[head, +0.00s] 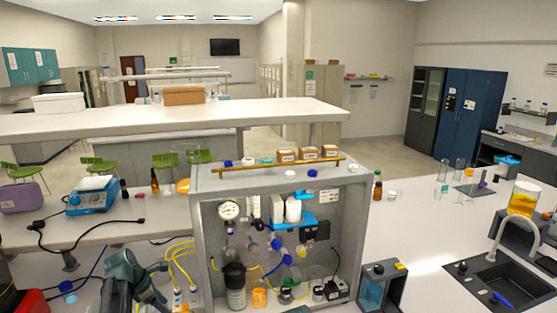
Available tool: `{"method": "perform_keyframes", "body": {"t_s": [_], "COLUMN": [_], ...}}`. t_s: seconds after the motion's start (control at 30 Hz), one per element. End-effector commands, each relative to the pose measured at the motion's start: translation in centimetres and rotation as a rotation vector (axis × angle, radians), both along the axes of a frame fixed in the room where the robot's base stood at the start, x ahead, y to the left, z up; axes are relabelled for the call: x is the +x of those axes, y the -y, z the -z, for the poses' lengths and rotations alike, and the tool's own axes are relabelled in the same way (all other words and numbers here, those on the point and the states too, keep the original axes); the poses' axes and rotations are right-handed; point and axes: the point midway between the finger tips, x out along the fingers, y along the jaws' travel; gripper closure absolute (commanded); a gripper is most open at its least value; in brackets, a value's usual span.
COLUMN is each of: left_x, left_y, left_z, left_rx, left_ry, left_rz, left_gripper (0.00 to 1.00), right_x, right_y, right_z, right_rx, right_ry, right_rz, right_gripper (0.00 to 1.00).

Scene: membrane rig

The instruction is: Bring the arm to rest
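No gripper of mine can be made out in the head view. A grey-green jointed shape with dark parts (121,270) rises from the bottom edge at the lower left; it may be an arm link, and no fingertips show on it. The membrane rig (357,215) stands in the centre as a grey open-fronted cabinet. Inside it are a round gauge (228,210), a white canister on a blue bracket (293,210), valves, tubing and a dark-capped jar (235,288).
Small boxes (308,153) and a brass-coloured bar (275,165) lie on the rig's top. A blue hotplate (92,197) with a loose black cable is at left. A sink (505,283) and an amber-filled beaker (523,198) are at right. The white bench right of the rig has bare room.

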Motion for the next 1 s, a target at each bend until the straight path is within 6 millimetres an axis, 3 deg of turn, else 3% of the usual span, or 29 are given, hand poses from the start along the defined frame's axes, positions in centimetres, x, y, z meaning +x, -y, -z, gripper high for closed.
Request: {"method": "perform_keyframes", "body": {"t_s": [0.27,0.53,0.67,0.8,1.0], "left_x": [-1.4,-4.9,-8.4,-13.5,-19.3], "left_y": [4.8,12.7,18.0,23.6,28.0], "left_z": [3.1,8.2,12.3,17.0,21.2], "left_rx": [0.073,0.192,0.271,0.356,0.419], "left_ry": [0.017,0.049,0.071,0.099,0.117], "left_rz": [0.245,0.714,1.089,1.595,2.172], "left_gripper": [0.35,0.35,0.35,0.35,0.35], "right_x": [0.1,0.1,0.1,0.1,0.2], "right_y": [0.0,0.0,0.0,0.0,0.0], "right_z": [2.7,7.3,11.0,15.5,19.7], "right_rx": [-0.001,-0.001,-0.002,-0.002,-0.003], "right_ry": [0.001,0.001,0.001,0.002,0.002], "right_rz": [-0.003,-0.010,-0.014,-0.020,-0.028], "right_gripper": [1.00,1.00,1.00,1.00,1.00]}}
